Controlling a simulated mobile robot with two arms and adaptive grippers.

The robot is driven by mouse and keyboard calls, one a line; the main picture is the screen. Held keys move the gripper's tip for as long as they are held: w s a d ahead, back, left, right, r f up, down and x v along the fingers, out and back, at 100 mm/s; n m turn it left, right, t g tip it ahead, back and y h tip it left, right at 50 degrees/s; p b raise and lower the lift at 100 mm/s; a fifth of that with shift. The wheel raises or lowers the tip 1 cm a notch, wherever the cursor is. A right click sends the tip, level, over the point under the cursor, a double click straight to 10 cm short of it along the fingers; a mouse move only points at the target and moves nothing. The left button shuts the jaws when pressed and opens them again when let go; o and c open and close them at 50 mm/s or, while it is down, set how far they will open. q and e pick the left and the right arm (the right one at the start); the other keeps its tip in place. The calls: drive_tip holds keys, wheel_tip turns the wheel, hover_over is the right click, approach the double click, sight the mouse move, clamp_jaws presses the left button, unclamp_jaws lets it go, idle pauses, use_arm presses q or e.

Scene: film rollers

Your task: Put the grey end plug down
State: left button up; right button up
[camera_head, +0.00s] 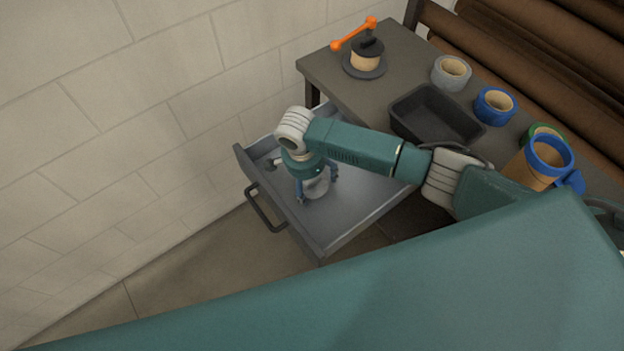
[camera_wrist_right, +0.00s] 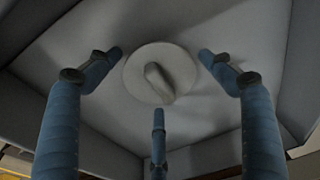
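The grey end plug (camera_wrist_right: 150,72) is a round pale disc with a raised grip bar. It lies flat on the floor of the open drawer (camera_head: 352,215), and it also shows between my fingers in the head view (camera_head: 317,188). My right gripper (camera_wrist_right: 158,78) points down into the drawer over the plug. Its three blue fingers are spread around the disc, with gaps visible between the fingertips and the plug, and it holds nothing. It shows in the head view too (camera_head: 315,180). My left gripper is not in view.
A small grey object (camera_head: 275,161) lies in the drawer's left corner. On the worktop (camera_head: 330,72) stand a black tray (camera_head: 440,118), a spool (camera_head: 366,60), an orange tool (camera_head: 354,34) and several tape rolls (camera_head: 494,104). The wall is close on the left.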

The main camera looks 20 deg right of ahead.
sight(307, 184)
drive_tip(key=shift+r, duration=0.1)
wheel_tip(307, 184, up, 12)
drive_tip(key=a, duration=0.1)
drive_tip(key=shift+s+a, duration=0.4)
idle(0.6)
